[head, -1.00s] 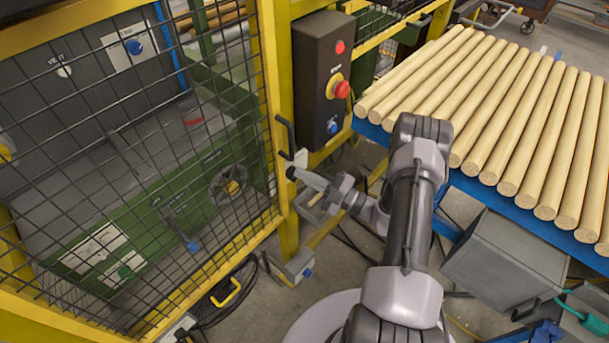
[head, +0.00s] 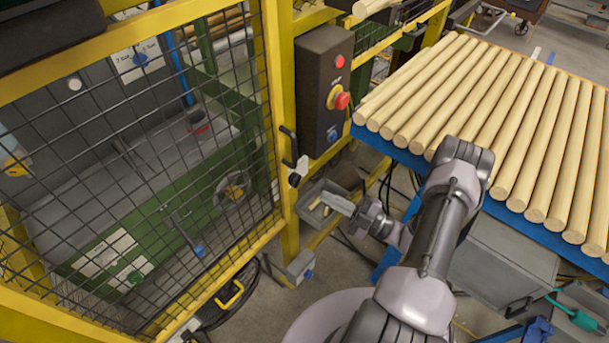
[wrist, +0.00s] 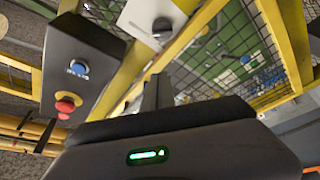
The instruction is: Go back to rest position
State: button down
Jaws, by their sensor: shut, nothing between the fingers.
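My gripper (head: 338,204) hangs at the end of my folded arm, just right of the cage door's post and below the dark control box. Its fingers are shut with nothing between them. In the wrist view the gripper (wrist: 158,92) shows as a narrow dark shape beyond the wrist housing with its green light. It is apart from the door handle (head: 289,147) and from the control box (head: 324,90). The box carries a red emergency stop and a blue button, and shows at the left of the wrist view (wrist: 82,62).
A yellow-framed mesh door (head: 150,150) closes off a green machine at left. A blue-edged table of wooden rods (head: 480,110) stands at right. A grey bin (head: 322,195) with short pieces sits low behind my gripper. A grey box (head: 505,262) is under the table.

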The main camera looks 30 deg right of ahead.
jog(key=s+a+r+n+g+b, duration=0.3)
jog(key=a+r+n+g, duration=1.25)
jog(key=n, duration=1.05)
jog(key=s+a+r+n+t+h+b, duration=0.1)
jog(key=s+n+h, duration=0.4)
jog(key=n, duration=0.7)
jog(key=s+a+r+n+t+h+b, duration=0.1)
jog(key=s+a+r+n+t+h, duration=0.2)
jog(key=n, duration=0.9)
jog(key=s+a+r+h, duration=0.1)
jog(key=s+r+h, duration=0.1)
jog(key=s+r, duration=0.1)
jog(key=shift+s+a+t+b, duration=0.15)
jog(key=shift+a+t+b, duration=0.2)
jog(key=shift+a+b, duration=0.05)
